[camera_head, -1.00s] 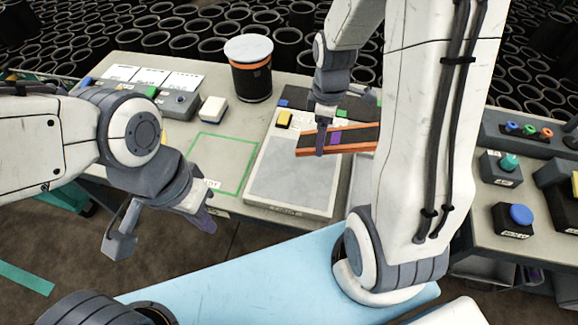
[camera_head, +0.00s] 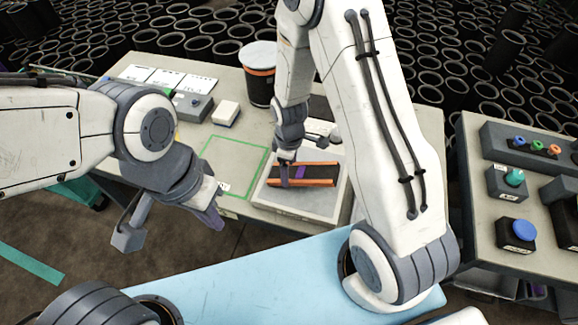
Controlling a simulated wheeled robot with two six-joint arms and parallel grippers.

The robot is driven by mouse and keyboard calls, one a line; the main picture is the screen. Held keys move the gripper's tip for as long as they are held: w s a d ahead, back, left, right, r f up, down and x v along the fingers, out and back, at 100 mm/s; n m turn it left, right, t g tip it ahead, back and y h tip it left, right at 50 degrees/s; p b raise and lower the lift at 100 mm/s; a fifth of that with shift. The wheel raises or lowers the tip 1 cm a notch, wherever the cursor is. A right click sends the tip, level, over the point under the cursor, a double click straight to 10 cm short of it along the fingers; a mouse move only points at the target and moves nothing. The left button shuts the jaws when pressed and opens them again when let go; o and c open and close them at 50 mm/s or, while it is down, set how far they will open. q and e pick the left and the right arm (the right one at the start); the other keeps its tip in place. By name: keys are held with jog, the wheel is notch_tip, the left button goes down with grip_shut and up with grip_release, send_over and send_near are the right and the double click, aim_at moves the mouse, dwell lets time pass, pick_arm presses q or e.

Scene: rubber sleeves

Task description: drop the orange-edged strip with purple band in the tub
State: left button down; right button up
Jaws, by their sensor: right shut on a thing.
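The orange-edged strip (camera_head: 318,174) is dark in the middle, with a purple band (camera_head: 300,172) across it. My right gripper (camera_head: 285,178) is shut on its left part. The strip is over a shallow pale tray (camera_head: 264,196) at the front of the table; I cannot tell whether it touches the tray. I cannot tell which of these is the tub. My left gripper (camera_head: 170,229) is open and empty, in front of the table's left edge.
A green-outlined square (camera_head: 233,166) on the table is empty. A white block (camera_head: 226,113), a grey button box (camera_head: 190,106) and papers (camera_head: 160,78) lie at the back left. A right-hand table holds a blue button box (camera_head: 517,231) and other controls.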

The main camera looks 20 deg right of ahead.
jog(key=shift+f, duration=0.1)
jog(key=shift+f, duration=0.15)
jog(key=o, duration=1.5)
